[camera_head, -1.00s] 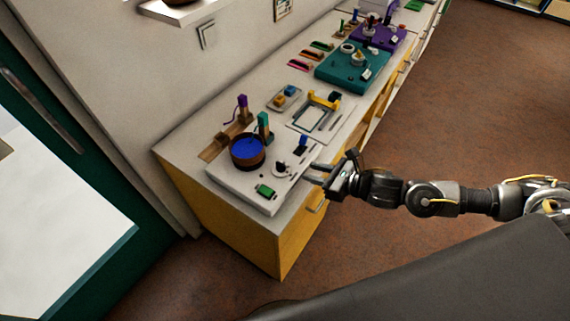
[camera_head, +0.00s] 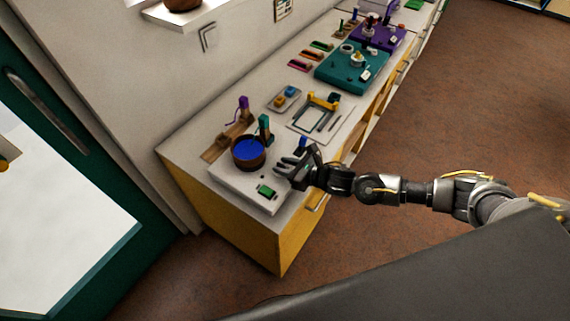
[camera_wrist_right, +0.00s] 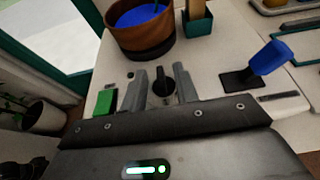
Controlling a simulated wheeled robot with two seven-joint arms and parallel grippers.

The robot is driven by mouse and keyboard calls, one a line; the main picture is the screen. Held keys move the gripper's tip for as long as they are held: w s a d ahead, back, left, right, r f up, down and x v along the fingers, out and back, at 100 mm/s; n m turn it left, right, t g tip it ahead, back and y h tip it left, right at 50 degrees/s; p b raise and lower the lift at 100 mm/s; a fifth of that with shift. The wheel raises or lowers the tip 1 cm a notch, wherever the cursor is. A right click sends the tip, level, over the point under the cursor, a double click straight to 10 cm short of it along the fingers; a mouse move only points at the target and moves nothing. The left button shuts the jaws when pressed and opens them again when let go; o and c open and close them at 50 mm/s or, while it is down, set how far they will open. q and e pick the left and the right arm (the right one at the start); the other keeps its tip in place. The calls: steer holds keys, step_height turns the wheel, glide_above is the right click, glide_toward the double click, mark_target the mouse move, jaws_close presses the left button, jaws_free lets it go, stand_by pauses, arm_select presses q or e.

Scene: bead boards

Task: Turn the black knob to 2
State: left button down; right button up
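The black knob (camera_wrist_right: 163,88) sits on the white board (camera_head: 236,188) at the near end of the counter. In the right wrist view it stands between the two fingers of my right gripper (camera_wrist_right: 160,86), which are spread apart with a gap on each side. In the head view the right gripper (camera_head: 284,165) reaches over the board from the right and hides the knob. The knob's scale numbers are not readable. My left gripper is not in view.
On the same board are a brown pot with blue contents (camera_head: 248,154), a green block (camera_head: 266,190) and a blue lever (camera_wrist_right: 270,58). A teal holder (camera_wrist_right: 197,20) stands beside the pot. Teal (camera_head: 337,74) and purple (camera_head: 384,39) boards lie farther along the counter.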

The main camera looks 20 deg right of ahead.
jaws_close()
